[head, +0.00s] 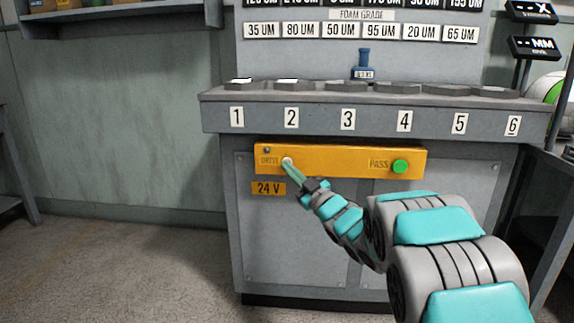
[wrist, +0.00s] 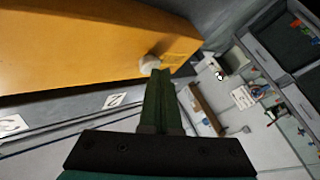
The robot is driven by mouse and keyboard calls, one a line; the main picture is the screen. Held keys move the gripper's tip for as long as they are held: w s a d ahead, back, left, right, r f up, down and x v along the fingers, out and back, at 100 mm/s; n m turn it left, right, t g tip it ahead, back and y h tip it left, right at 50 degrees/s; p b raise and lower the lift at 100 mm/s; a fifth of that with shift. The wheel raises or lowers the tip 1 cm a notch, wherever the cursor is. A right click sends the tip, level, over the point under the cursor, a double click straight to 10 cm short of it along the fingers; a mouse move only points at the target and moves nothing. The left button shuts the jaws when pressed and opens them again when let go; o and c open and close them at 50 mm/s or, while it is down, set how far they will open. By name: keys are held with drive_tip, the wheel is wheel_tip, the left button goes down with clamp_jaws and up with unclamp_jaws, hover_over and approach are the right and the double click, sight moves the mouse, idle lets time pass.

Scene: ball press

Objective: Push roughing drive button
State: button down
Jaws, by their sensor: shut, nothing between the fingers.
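The drive button is a small white button (head: 287,161) beside the word DRIVE, at the left of a yellow panel (head: 335,161) on the front of a grey cabinet. In the wrist view the white button (wrist: 149,64) sticks out from the yellow panel (wrist: 80,45), just above my fingertips. My gripper (head: 290,167) is shut and empty, its green fingers pointing at the button. In the wrist view the fingertips (wrist: 160,73) are at or very near the button; I cannot tell whether they touch it.
A green button (head: 400,166) marked PASS sits at the panel's right end. A 24 V label (head: 268,189) is below the panel. Above is a counter edge (head: 380,118) with numbered stations and a blue bottle (head: 364,66). The floor at left (head: 110,265) is clear.

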drive_tip(key=s+b, duration=0.1)
drive_tip(key=s, duration=0.5)
drive_tip(key=shift+a, duration=0.15)
idle(0.3)
